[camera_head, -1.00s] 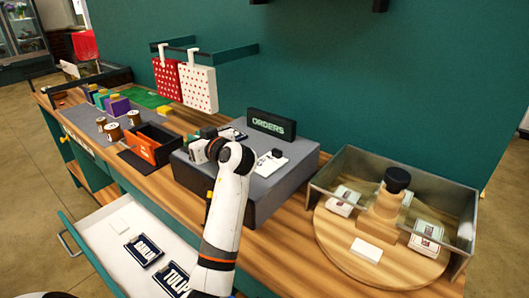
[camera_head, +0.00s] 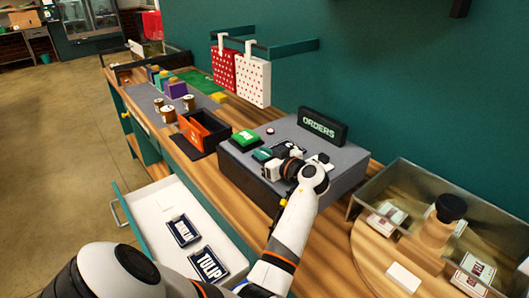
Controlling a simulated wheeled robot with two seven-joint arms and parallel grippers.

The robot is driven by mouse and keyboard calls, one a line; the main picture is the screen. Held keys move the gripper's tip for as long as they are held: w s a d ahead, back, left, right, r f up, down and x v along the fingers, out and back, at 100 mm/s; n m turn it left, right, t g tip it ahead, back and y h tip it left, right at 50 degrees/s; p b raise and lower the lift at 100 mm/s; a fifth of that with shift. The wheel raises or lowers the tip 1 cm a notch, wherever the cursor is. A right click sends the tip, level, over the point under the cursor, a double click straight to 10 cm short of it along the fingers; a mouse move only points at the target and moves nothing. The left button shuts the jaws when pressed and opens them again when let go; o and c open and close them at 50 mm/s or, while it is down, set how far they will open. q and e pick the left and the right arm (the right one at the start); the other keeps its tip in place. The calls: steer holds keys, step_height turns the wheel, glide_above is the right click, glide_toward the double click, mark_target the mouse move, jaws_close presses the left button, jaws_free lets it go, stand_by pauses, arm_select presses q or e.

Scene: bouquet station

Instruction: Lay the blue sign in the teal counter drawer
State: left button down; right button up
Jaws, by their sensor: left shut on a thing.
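The blue sign (camera_head: 291,147), dark with a pale border, is on the grey raised block, partly hidden behind my left gripper (camera_head: 266,159). My left gripper is at the block's top and looks shut on the sign; the fingertips are small and partly hidden. The teal counter drawer (camera_head: 133,218) stands open at lower left, with a white inside. Two dark blue signs lie in it: one (camera_head: 183,231) farther back and one reading TULIP (camera_head: 208,265) nearer. My right gripper is not in view.
The grey block (camera_head: 350,180) carries an ORDERS sign (camera_head: 322,127), a green pad (camera_head: 245,140) and a white card. An orange and black box (camera_head: 203,130) stands left of it. A clear-walled bin (camera_head: 430,180) with a round wooden board is at right. The drawer's back left is bare.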

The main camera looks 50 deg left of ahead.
arm_select(q)
steer(key=shift+f, duration=0.1)
steer(key=shift+f, duration=0.1)
steer(key=c, duration=1.4)
jaws_free()
steer(key=shift+o, duration=0.2)
